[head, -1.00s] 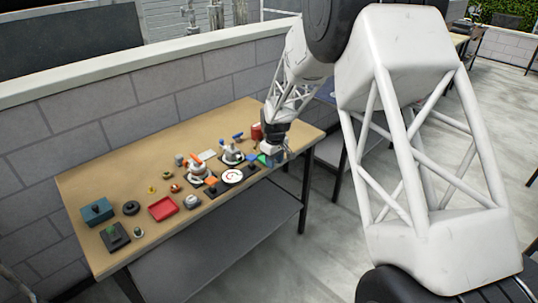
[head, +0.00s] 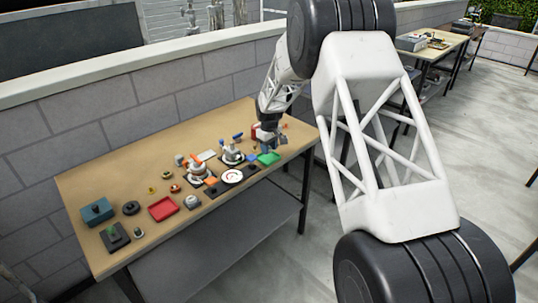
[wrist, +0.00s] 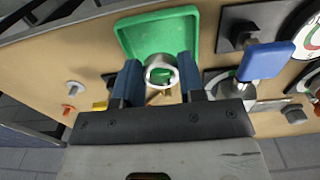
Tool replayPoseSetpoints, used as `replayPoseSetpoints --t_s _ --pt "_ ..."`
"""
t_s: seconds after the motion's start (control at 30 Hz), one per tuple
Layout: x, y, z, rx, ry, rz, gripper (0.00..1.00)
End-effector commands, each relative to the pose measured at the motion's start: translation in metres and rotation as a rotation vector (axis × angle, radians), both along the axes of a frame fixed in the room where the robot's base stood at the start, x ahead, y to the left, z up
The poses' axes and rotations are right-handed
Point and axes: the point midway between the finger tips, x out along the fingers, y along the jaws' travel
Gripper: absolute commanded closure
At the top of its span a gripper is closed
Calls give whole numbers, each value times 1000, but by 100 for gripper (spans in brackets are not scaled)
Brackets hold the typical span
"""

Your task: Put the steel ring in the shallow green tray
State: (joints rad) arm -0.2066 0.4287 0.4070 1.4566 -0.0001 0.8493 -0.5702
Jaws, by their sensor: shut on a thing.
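The steel ring (wrist: 160,70) is a short, shiny band held between the blue fingertips of my gripper (wrist: 160,78) in the wrist view. The shallow green tray (wrist: 126,40) lies just beyond the fingertips there, and the ring overlaps its near rim in the picture. I cannot tell the ring's height above the table. In the head view my gripper (head: 267,138) is over the right end of the table, just behind the green tray (head: 269,158). The ring is too small to make out in that view.
A blue-handled valve (wrist: 266,62) and a white dial (wrist: 313,38) stand right of the tray in the wrist view. Small bolts (wrist: 74,87) lie to the left. A red tray (head: 163,208) and a blue box (head: 97,210) are farther left on the table (head: 85,183).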

Motion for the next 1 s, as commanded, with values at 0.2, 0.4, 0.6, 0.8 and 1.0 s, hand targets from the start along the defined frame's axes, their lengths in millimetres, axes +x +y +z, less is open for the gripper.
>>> replayPoseSetpoints --t_s 0.2,0.4,0.6,0.8,1.0 --pt "0 0 0 0 0 0 87" --pt "0 0 -9 0 1 0 87" --pt "0 0 -29 -1 1 0 87" --pt "0 0 -35 1 -1 0 87" --pt "0 0 -35 0 0 0 87"
